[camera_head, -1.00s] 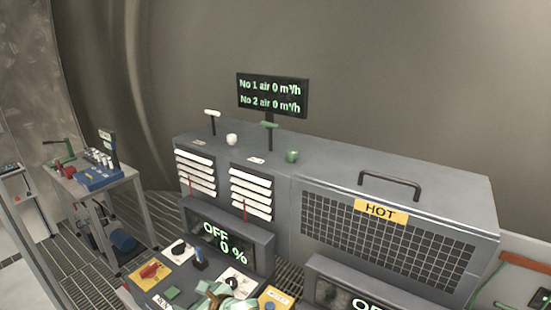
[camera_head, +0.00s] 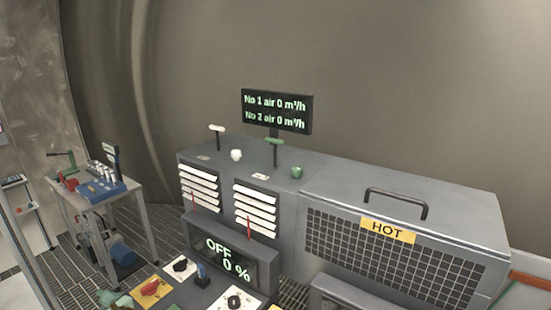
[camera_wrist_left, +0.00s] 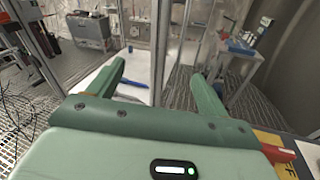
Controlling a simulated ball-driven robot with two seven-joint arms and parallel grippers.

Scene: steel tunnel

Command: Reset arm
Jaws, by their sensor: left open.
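My left gripper (camera_wrist_left: 158,72) fills the lower part of the left wrist view, its two green fingers spread apart with nothing between them. In the head view only a green part of it (camera_head: 116,299) shows at the bottom left edge, next to the console's red switch (camera_head: 152,288) on a yellow plate. Its fingertips cannot be made out there. In the wrist view a red switch handle (camera_wrist_left: 278,154) and a yellow plate lie just right of the gripper. My right gripper is in neither view.
The console display (camera_head: 226,262) reads OFF 0 %. Behind stands a grey cabinet with levers and a HOT grille box (camera_head: 388,232). An air readout (camera_head: 276,110) shows 0 for both lines. A workbench (camera_head: 68,192) with tools stands at left.

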